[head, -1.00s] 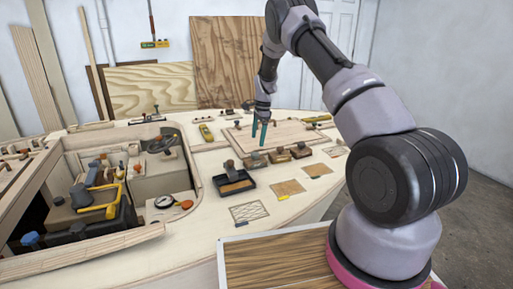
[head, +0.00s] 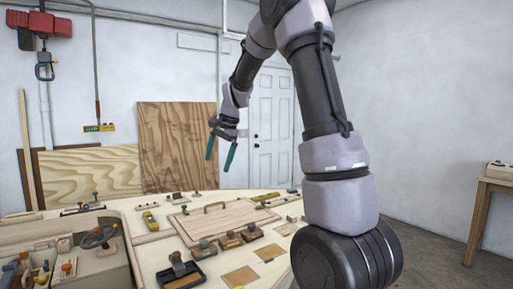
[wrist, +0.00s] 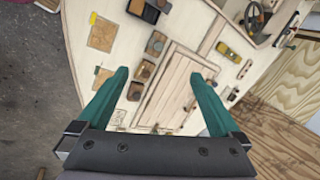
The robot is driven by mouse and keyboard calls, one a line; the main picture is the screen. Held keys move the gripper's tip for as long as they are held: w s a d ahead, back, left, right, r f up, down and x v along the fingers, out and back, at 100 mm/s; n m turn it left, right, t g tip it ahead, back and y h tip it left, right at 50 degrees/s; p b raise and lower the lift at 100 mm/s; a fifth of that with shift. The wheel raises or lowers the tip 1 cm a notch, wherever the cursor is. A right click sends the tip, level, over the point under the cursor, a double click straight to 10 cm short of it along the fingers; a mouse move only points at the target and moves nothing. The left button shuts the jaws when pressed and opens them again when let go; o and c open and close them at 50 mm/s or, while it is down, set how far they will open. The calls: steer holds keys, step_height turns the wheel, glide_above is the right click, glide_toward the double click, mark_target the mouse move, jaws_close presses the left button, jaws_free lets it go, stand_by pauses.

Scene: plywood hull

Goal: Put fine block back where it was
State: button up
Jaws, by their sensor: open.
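Several sanding blocks stand in a row on the deck: one (head: 205,248), a second (head: 230,240) and a third (head: 252,232). They also show in the wrist view, where one (wrist: 155,43) is nearest the tray. I cannot tell which is the fine block. A black tray (head: 197,281) holds a knobbed block (head: 179,266). My gripper (head: 219,160) is open and empty, high above the deck. In the wrist view its teal fingers (wrist: 160,76) are apart, with the hatch panel and blocks far below.
Flat sandpaper-like patches (head: 240,277) lie in front of the blocks. A hatch panel with a handle (head: 222,219) lies behind them. A cockpit opening with a steering wheel (head: 99,237) is at left. Plywood sheets (head: 178,148) lean at the wall. Air around my gripper is clear.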

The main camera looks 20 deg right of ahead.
steer(key=s+d+r+n+t, duration=0.1)
steer(key=s+r+n, duration=0.1)
steer(key=s+r, duration=0.45)
steer(key=s+r+n+t, duration=0.1)
steer(key=s+r, duration=0.2)
steer(key=s, duration=0.6)
steer(key=s+f+n+t, duration=0.1)
steer(key=s+n, duration=0.3)
steer(key=s, duration=1)
steer(key=shift+s+d+t+h, duration=0.3)
steer(key=shift+t, duration=0.4)
